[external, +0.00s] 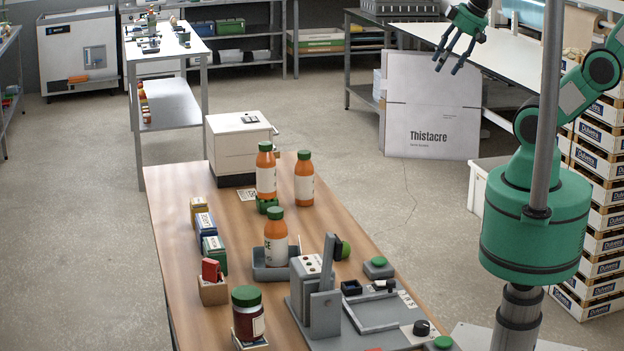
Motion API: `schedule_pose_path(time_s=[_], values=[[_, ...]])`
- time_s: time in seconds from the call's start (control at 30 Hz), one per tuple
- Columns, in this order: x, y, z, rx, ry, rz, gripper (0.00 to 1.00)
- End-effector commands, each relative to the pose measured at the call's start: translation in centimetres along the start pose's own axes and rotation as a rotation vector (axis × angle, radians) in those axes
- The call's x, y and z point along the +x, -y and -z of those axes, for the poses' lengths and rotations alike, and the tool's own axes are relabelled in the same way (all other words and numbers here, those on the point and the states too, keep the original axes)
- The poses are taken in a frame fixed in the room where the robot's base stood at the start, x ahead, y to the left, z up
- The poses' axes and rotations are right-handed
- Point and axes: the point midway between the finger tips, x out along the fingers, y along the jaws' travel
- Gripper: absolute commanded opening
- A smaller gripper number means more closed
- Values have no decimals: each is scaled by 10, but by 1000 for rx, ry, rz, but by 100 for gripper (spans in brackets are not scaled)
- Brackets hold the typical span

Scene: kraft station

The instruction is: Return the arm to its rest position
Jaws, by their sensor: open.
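My gripper (455,58) is at the top right in the external view, on the end of my green arm. Its dark fingers are spread apart, point down and to the left, and hold nothing. It is high above the floor, clear of the wooden table (172,215), which lies below and to the left. In the picture it overlaps the upper edge of a large white Thistacre box (430,110), which stands behind. My arm bends up from its green base at the right and partly leaves the frame at the top and right edge.
The wooden table holds orange bottles (304,180), a dark jar (248,312), small boxes (213,256), a white box (238,145) and a grey fixture (318,295). A grey pole (546,110) crosses in front of my arm. Stacked cartons (605,170) stand at the right.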

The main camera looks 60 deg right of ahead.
Motion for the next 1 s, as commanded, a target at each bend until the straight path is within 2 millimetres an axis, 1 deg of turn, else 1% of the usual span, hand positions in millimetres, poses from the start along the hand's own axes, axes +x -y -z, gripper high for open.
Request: schedule_pose_path(time_s=[0.03,0.1,0.3,1.0], values=[[13,0,-7,0,0,0,51],[21,0,-11,0,0,0,51],[33,0,-18,0,0,0,51],[34,0,-18,0,0,0,51]])
